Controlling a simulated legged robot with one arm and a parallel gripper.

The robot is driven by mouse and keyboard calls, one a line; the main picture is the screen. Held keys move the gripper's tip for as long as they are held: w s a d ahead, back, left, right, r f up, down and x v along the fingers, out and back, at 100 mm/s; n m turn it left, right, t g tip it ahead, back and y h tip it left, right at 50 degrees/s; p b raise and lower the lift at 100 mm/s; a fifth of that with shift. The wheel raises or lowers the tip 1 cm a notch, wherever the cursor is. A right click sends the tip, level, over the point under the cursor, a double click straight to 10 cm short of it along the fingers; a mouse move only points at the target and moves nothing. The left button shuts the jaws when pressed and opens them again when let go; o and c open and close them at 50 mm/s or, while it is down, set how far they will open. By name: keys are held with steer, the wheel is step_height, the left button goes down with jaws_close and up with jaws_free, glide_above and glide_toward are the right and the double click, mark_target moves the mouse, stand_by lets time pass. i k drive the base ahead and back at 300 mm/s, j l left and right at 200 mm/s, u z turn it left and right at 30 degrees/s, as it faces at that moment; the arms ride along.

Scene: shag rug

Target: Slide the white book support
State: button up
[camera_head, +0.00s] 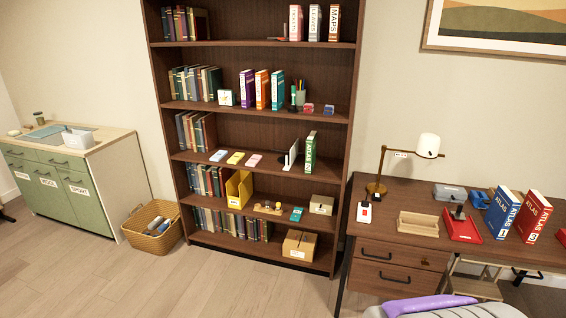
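The white book support (291,155) stands upright on the middle shelf of the tall brown bookcase. It is a thin white plate with a dark edge, and it looks small at this distance. A green atlas book (309,153) stands upright just to its right, with a narrow gap seeming to show between them. Three small flat items, blue, yellow and pink (254,160), lie on the shelf to its left. My gripper is not in view.
The bookcase shelf (268,170) has a clear strip in front of the support. A desk (394,240) with a lamp and blue and red atlases stands right. A wicker basket (137,234) sits left on the floor. A purple and grey object (428,304) is at the bottom right.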

mark_target(291, 154)
steer(key=i+j, duration=0.1)
steer(key=i, duration=1.9)
steer(key=i+j+z, duration=0.1)
steer(key=i, duration=0.9)
